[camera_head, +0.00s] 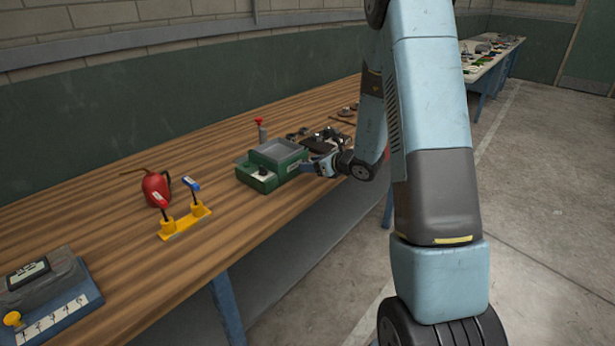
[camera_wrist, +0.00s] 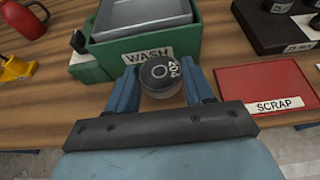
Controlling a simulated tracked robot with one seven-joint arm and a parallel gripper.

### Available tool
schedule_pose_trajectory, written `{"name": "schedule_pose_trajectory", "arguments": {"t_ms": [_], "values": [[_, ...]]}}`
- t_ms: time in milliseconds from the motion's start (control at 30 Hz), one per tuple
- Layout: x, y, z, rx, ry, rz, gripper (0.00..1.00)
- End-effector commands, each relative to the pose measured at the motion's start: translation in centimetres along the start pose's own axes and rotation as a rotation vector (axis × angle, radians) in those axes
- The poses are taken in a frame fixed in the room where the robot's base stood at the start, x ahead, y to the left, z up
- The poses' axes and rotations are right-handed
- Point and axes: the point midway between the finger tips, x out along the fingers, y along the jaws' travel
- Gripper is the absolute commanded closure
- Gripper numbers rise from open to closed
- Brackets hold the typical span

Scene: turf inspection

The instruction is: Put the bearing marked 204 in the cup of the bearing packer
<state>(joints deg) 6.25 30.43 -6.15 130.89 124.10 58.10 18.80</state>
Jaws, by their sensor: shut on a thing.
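My gripper (camera_wrist: 162,82) is shut on a dark round bearing (camera_wrist: 159,72) with a white tag that seems to read 204. The bearing sits between the two blue fingers, in front of the green wash box (camera_wrist: 118,57). In the head view my gripper (camera_head: 314,166) is just right of the wash box (camera_head: 284,166), and the bearing cannot be made out there. A grey cylinder with a red top (camera_head: 260,129) stands behind the box; I cannot tell if it is the bearing packer. No packer cup can be made out.
A red mat marked SCRAP (camera_wrist: 264,92) lies right of my gripper. A black block (camera_wrist: 275,32) with dark round parts stands beyond it. A red oil can (camera_head: 156,188), a yellow lever stand (camera_head: 185,221) and a grey-blue device (camera_head: 50,290) are to the left, with bare wood between.

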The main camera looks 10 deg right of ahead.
Motion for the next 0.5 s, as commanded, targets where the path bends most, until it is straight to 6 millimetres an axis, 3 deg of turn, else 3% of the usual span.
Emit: {"name": "schedule_pose_trajectory", "arguments": {"t_ms": [267, 500], "values": [[1.4, 0.5, -0.8, 0.000, 0.000, 0.001, 0.90], [2.8, 0.7, -3.2, 0.002, 0.001, 0.000, 0.90]]}}
